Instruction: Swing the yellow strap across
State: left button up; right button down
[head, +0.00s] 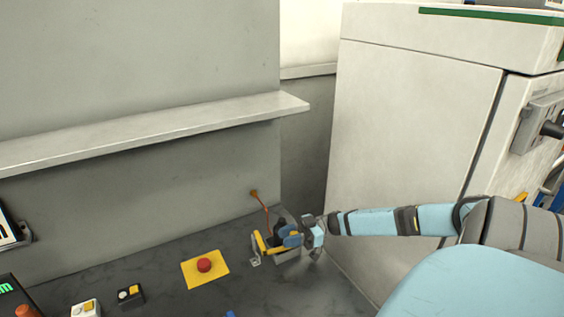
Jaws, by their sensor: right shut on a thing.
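The yellow strap (260,243) is at a small grey block (288,256) near the back right corner of the dark worktop. Its left part stands at the block's left side, beside a small metal clasp (255,261). My right gripper (291,239) reaches in from the right, low over the block. It is shut on what looks like the yellow strap; the fingers and dark parts there hide the exact grip. My left gripper is not in view.
Small switch boxes (130,295) sit at the front left. A wall shelf (160,131) overhangs the back; a white cabinet (410,130) stands right.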

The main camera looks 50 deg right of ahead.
jog(key=shift+d+n+g, duration=0.25)
jog(key=shift+n+g, duration=0.05)
jog(key=shift+g, duration=0.1)
jog(key=c, duration=0.8)
grip_release()
jog(key=b+v, duration=0.2)
jog(key=v, duration=1.1)
jog(key=shift+d+f, duration=0.3)
jog(key=shift+d, duration=0.1)
jog(key=shift+s, duration=0.15)
